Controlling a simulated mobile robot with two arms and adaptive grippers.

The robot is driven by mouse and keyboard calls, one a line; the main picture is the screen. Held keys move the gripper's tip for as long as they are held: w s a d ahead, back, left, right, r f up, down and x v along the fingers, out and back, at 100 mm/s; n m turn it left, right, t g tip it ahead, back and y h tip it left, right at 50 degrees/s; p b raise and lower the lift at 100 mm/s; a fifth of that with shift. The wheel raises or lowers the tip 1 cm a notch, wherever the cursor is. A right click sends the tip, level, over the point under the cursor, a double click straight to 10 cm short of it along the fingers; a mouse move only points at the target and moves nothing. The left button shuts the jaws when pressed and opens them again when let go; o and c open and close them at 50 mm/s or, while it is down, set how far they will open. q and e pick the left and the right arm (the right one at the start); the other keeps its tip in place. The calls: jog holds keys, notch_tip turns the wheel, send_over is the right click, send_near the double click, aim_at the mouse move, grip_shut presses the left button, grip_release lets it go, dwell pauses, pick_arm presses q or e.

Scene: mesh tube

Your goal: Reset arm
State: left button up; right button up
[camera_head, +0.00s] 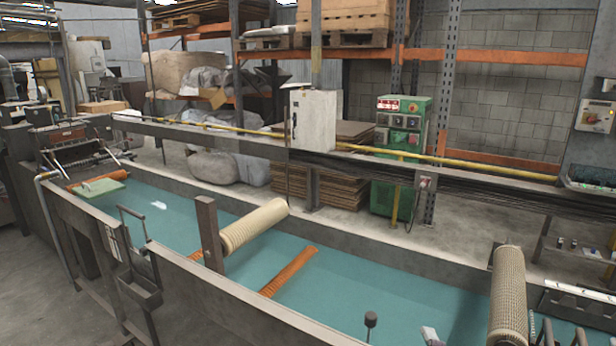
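No arm or gripper of mine can be made out in the head view. A beige mesh tube (254,226) lies at a slant over the teal bath (190,225), near a dark upright post. A second beige mesh tube (508,296) stands out at the right and runs to the lower edge. An orange ribbed roller (289,271) lies low in the bath between them. Small dark shapes at the bottom right edge are cut off, and I cannot tell what they are.
A long grey rail (400,176) with a yellow pipe runs behind the bath. Dark knobbed rod (371,321) rises at the bottom.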

jog(key=s+f+m+g, duration=0.6)
jog(key=s+f+g, duration=0.15)
jog(key=s, duration=0.55)
jog(key=s+f+m+g, duration=0.6)
jog(key=s+f+m, duration=0.15)
jog(key=s, duration=0.65)
notch_tip(320, 180, down, 24)
jog(key=n, duration=0.1)
jog(key=s+d+f+g, duration=0.2)
jog(key=s+d+f, duration=0.1)
jog(key=s+f, duration=1.4)
jog(key=shift+f+y, duration=0.3)
jog(key=shift+f, duration=0.55)
jog(key=shift+n, duration=0.25)
